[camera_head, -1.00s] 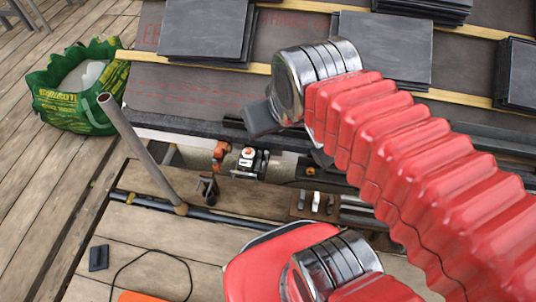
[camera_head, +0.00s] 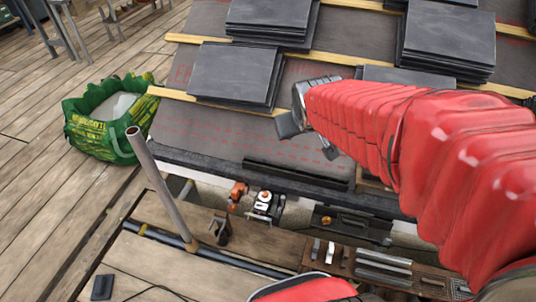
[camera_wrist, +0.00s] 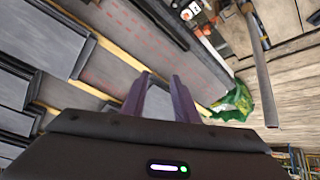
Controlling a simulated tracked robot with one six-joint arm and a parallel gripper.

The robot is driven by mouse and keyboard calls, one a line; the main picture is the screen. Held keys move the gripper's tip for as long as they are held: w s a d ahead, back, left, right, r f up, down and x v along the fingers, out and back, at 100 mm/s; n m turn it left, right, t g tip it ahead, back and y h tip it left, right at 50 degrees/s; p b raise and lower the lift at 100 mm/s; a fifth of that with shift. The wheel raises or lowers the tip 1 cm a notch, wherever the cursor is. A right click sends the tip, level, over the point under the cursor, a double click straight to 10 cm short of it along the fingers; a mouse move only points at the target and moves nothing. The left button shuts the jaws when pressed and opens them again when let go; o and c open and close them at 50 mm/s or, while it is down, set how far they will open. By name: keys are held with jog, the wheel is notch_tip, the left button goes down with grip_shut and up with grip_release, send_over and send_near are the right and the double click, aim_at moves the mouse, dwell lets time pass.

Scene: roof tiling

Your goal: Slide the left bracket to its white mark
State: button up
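My gripper (camera_head: 310,138) is above the lower roof surface in the head view, short of the eave, with its wrist partly hidden by my red sleeved arm. In the wrist view my gripper (camera_wrist: 162,76) shows two fingers standing apart with nothing between them. A long dark bar (camera_head: 297,173) lies along the eave below the gripper in the head view. I cannot pick out the left bracket for certain, nor a white mark; my arm hides the right part of the eave.
Slate stacks (camera_head: 236,75) lie on yellow battens (camera_head: 215,101). A green bag (camera_head: 105,120) stands on planks at left, with an upright metal pipe (camera_head: 158,185) beside it. An orange tool (camera_head: 238,193) and a white-and-orange device (camera_head: 266,205) sit below the eave.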

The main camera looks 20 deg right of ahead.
jog(key=w+d+f+n+t, duration=0.1)
jog(key=w+d+f, duration=0.7)
jog(key=w+f, duration=0.35)
jog(key=w+d+f+n+t, duration=0.1)
jog(key=w+d+f, duration=0.15)
jog(key=f, duration=0.55)
jog(key=w+d+f+t, duration=0.1)
jog(key=w+d+f, duration=0.15)
jog(key=f, duration=0.55)
jog(key=t+y, duration=0.3)
jog(key=y, duration=0.1)
send_near(284, 197)
jog(key=a+v, duration=0.1)
jog(key=v, duration=0.4)
jog(key=shift+s+d+f, duration=0.1)
jog(key=shift+d+f, duration=0.15)
jog(key=shift+d, duration=0.35)
jog(key=x, duration=1.3)
jog(key=shift+w+a, duration=0.2)
jog(key=shift+w, duration=0.25)
